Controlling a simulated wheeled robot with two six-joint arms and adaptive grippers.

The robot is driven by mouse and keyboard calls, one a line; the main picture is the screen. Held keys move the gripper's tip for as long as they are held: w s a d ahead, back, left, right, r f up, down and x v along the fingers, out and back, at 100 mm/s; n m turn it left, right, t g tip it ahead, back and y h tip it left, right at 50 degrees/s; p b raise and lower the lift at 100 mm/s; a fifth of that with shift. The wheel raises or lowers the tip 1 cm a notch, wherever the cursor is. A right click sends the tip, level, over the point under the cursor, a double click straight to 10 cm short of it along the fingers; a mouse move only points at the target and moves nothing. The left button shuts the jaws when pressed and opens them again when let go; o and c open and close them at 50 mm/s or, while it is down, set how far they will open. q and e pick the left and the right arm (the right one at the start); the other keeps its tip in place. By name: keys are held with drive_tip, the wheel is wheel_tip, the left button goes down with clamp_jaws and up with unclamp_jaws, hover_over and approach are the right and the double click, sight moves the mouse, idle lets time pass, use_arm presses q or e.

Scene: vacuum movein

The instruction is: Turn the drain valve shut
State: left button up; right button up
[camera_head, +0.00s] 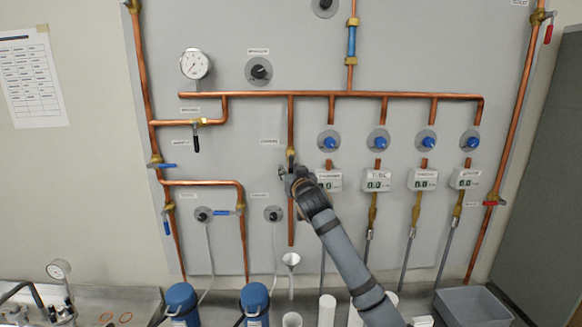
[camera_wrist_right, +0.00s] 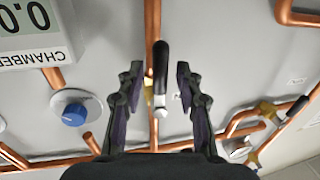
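The valve (camera_head: 290,155) I take to be the drain valve has a brass body on a vertical copper pipe in the middle of the panel. My right gripper (camera_head: 290,179) is in front of it and hides its handle in the head view. In the right wrist view, the black lever handle (camera_wrist_right: 161,65) lies roughly along the copper pipe. My right gripper (camera_wrist_right: 158,76) is open there, one finger on each side of the handle, with visible gaps. My left gripper is not in view.
The pipe ends above a funnel (camera_head: 291,259). A chamber readout (camera_head: 329,181) and blue knob (camera_head: 330,142) are right of the valve. Another black-handled valve (camera_head: 196,137) is upper left. Blue bottles (camera_head: 182,303) and a grey bin (camera_head: 473,306) stand below.

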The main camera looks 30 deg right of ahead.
clamp_jaws()
idle(0.5)
